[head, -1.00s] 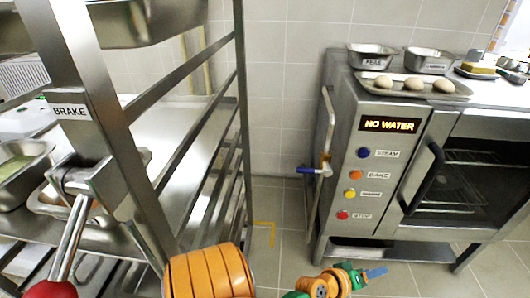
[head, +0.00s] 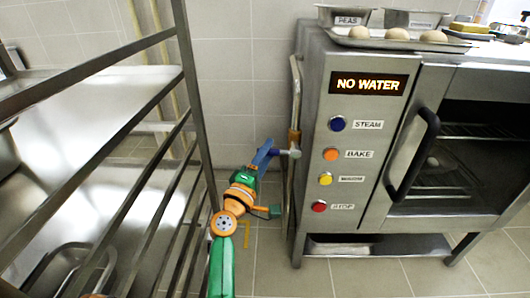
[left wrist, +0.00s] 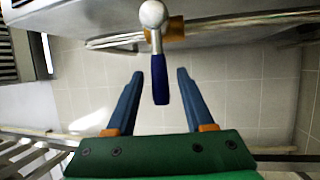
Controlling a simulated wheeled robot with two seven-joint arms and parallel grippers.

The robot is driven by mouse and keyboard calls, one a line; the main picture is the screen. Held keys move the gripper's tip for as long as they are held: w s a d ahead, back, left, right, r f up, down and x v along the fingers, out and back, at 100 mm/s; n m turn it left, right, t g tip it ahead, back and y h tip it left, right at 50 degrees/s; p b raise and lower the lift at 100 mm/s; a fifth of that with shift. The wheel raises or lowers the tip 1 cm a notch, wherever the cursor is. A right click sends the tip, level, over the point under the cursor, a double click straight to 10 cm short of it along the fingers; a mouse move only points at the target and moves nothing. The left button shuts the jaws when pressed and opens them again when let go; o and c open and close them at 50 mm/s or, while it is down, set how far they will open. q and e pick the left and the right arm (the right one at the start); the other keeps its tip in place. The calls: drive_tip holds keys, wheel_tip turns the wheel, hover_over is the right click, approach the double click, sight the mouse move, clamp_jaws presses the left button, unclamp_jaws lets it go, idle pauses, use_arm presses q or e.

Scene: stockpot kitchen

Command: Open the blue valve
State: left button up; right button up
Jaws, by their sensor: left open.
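The blue valve has a dark blue lever (left wrist: 160,85) on a silver ball joint, set on a brass fitting (left wrist: 174,28) on the pipe beside the oven. In the head view its silver end (head: 292,153) shows at the oven's left side, with the blue lever largely hidden by my finger. My left gripper (head: 266,154) is open at the valve. In the left wrist view its two blue fingers (left wrist: 160,76) stand on either side of the lever, with a visible gap on each side. My right gripper is not in view.
The steel oven (head: 312,215) stands right of the valve, its display (head: 368,84) reading NO WATER, above several coloured buttons. A steel rack (head: 192,100) stands close on the left of my arm. A tray with buns (head: 396,35) lies on the oven. Floor shows between rack and oven.

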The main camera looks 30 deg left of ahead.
use_arm(q)
drive_tip(key=shift+w+a+r, duration=0.1)
drive_tip(key=shift+w, duration=0.35)
clamp_jaws()
idle(1.1)
